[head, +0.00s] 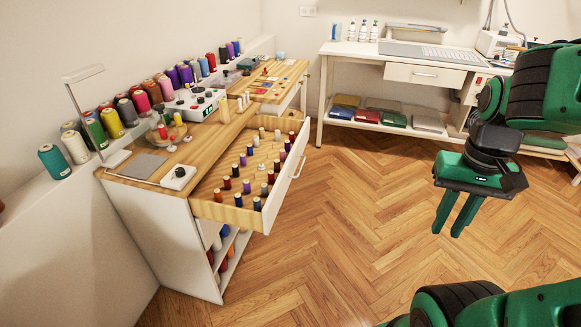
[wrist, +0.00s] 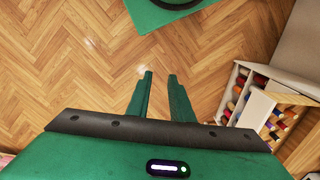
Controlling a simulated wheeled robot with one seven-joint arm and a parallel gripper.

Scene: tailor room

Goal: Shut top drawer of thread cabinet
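The thread cabinet (head: 160,232) stands at the left in the head view, white with a wooden top. Its top drawer (head: 287,190) is pulled far out, with a white front, a pale bar handle and several thread spools inside. Part of the cabinet with spools also shows at the right of the wrist view (wrist: 243,98). My gripper (head: 454,228) hangs over the floor, to the right of the drawer and well apart from it. Its two green fingers point down with a gap between them; in the wrist view the gap (wrist: 160,82) is empty.
Wooden floor (head: 345,240) lies clear between the drawer and my gripper. A white table (head: 360,50) with shelves stands along the back wall. Large thread cones (head: 112,122) line the ledge behind the cabinet. Open shelves with spools (head: 228,254) are below the drawer.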

